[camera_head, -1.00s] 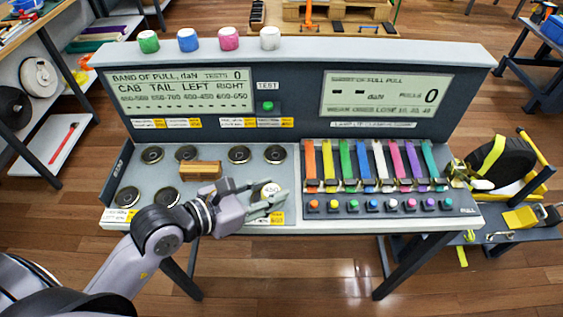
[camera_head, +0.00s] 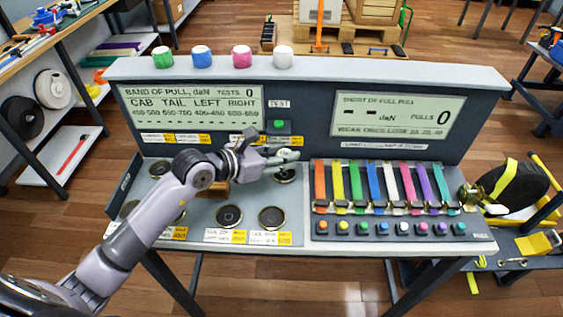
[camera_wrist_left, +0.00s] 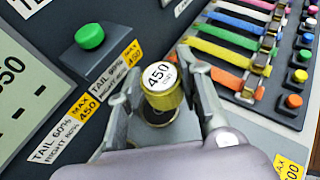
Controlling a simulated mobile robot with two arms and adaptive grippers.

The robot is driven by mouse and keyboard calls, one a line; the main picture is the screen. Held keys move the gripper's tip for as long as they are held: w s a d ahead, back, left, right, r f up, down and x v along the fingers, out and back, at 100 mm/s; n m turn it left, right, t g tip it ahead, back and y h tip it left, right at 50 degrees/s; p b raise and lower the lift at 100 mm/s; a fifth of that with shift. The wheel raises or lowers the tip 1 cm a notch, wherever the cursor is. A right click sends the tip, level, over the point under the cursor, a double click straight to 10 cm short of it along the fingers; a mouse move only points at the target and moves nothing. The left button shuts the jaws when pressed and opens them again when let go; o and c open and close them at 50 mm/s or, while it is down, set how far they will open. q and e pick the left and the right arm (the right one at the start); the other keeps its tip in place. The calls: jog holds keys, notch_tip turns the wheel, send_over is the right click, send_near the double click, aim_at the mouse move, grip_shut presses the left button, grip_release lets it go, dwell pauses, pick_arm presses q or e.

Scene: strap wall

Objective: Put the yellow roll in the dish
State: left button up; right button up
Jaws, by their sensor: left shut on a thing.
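The yellow roll (camera_wrist_left: 163,92) has a white top marked 450. In the left wrist view it stands between the two fingers of my left gripper (camera_wrist_left: 160,88), which is shut on it. In the head view my left gripper (camera_head: 286,156) is at the back right of the left panel, over a round dark dish (camera_head: 284,176). The roll is hard to make out there. In the left wrist view a dark round patch shows just below the roll; I cannot tell whether the roll touches it. Other round dishes (camera_head: 229,216) (camera_head: 272,218) lie nearer the front. My right gripper is out of view.
Green, blue, pink and white rolls (camera_head: 242,55) stand on the console's top ledge. A green button (camera_head: 279,125) sits behind my gripper. Coloured straps (camera_head: 388,185) lie on the right panel. A wooden block (camera_head: 216,189) is partly hidden under my arm.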

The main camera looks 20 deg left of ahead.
aim_at(282, 176)
pick_arm(q)
jog(key=shift+w+a+r, duration=0.1)
jog(key=shift+w+a, duration=0.1)
jog(key=shift+w, duration=0.35)
jog(key=shift+w+a, duration=0.15)
jog(key=shift+w, duration=0.35)
jog(key=shift+w+f, duration=0.2)
jog(key=shift+f, duration=1)
notch_tip(282, 176, down, 4)
jog(key=shift+s+r, duration=0.1)
jog(key=shift+r, duration=0.1)
jog(key=shift+w+a+f+p, duration=0.1)
jog(key=shift+w+f+p, duration=0.15)
jog(key=shift+f+p, duration=0.25)
jog(key=shift+f, duration=0.1)
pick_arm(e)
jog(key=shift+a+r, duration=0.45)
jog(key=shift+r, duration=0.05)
pick_arm(q)
jog(key=shift+f, duration=0.2)
jog(key=o, duration=1.2)
jog(key=shift+c, duration=0.2)
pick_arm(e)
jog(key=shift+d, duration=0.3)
